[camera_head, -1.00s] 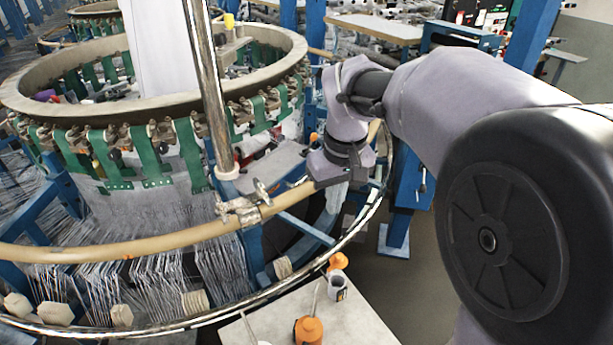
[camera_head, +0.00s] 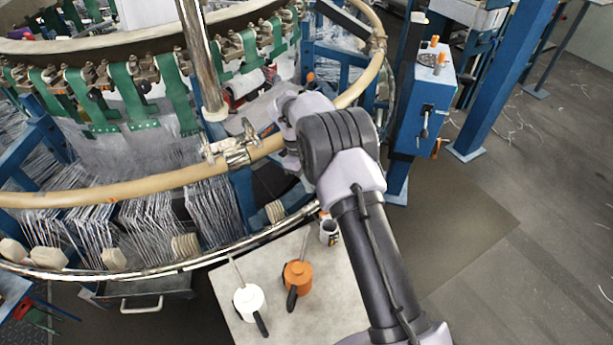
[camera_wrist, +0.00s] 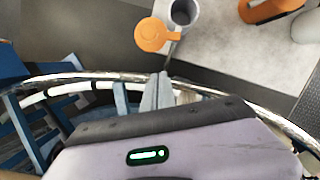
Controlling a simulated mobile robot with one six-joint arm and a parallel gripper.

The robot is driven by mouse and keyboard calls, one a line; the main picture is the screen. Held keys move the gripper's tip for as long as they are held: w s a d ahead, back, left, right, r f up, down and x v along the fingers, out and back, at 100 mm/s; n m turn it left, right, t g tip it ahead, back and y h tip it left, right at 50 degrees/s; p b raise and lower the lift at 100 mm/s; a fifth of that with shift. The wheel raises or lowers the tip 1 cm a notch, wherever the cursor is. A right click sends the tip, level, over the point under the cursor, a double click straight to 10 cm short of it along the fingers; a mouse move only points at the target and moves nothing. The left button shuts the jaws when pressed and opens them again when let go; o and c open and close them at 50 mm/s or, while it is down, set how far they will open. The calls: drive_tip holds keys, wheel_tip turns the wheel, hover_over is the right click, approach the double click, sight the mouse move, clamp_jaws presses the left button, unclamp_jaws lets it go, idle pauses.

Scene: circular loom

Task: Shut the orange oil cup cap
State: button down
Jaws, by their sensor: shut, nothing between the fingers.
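The oil cup (camera_wrist: 184,12) is a small grey cup with an open, dark mouth at the top of the wrist view. Its round orange cap (camera_wrist: 152,34) is swung out to the side at the rim, leaving the mouth uncovered. In the head view the cup (camera_head: 328,231) stands at the table's back edge, partly covered by my arm, with only a bit of orange showing. My gripper (camera_wrist: 160,76) is shut and empty, its fingertips apart from the cap in the wrist view. The head view hides the fingers behind my arm.
The grey table (camera_head: 225,272) carries an orange oil can (camera_head: 298,276) and a white oil can (camera_head: 249,300), both with thin spouts. The loom's shiny ring (camera_head: 165,270) and tan ring (camera_head: 110,192) curve close by. A blue control box (camera_head: 425,95) stands at right.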

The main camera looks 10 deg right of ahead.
drive_tip(key=s+d+b, duration=0.1)
drive_tip(key=s+d+f+b, duration=0.1)
drive_tip(key=d, duration=0.1)
drive_tip(key=shift+s+d, duration=0.2)
drive_tip(key=shift+s, duration=0.15)
